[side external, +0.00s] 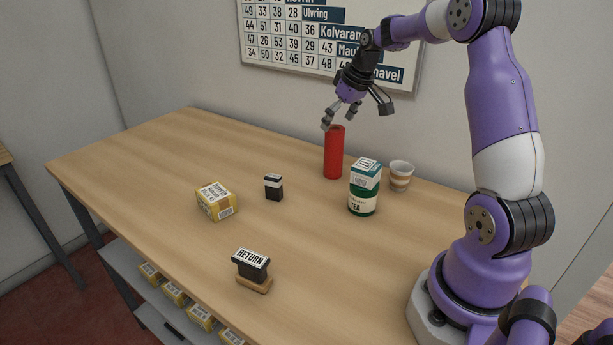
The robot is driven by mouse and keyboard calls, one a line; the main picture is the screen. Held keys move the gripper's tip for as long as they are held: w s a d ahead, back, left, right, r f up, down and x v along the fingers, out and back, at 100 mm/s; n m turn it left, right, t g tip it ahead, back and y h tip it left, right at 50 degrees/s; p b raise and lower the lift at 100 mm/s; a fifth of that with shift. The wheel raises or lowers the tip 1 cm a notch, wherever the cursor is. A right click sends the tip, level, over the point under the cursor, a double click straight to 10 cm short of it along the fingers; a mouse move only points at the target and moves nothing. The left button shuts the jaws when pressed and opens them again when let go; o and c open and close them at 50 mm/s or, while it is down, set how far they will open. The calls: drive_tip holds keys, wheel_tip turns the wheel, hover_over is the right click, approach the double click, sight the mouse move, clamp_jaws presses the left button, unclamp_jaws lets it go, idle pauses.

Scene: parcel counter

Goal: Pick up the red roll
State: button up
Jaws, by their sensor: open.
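The red roll (334,153) stands upright on the wooden counter, near its back edge, in the side external view. My gripper (342,124) is open and empty. In the picture its fingers point down and sit at about the height of the roll's top. One fingertip shows just to the left of the roll's top; the other finger spreads out to the right. I cannot tell from this one view whether the gripper is directly over the roll or in front of or behind it.
A small black item (273,187), a yellow box (216,201) and a RETURN stamp (251,268) are left and nearer. The counter's left end (185,135) is clear.

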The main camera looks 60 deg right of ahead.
sight(335, 128)
drive_tip(key=x, duration=0.5)
drive_tip(key=shift+s+a+f, duration=0.1)
drive_tip(key=shift+s, duration=0.1)
drive_tip(key=c, duration=1.4)
drive_tip(key=shift+o, duration=0.2)
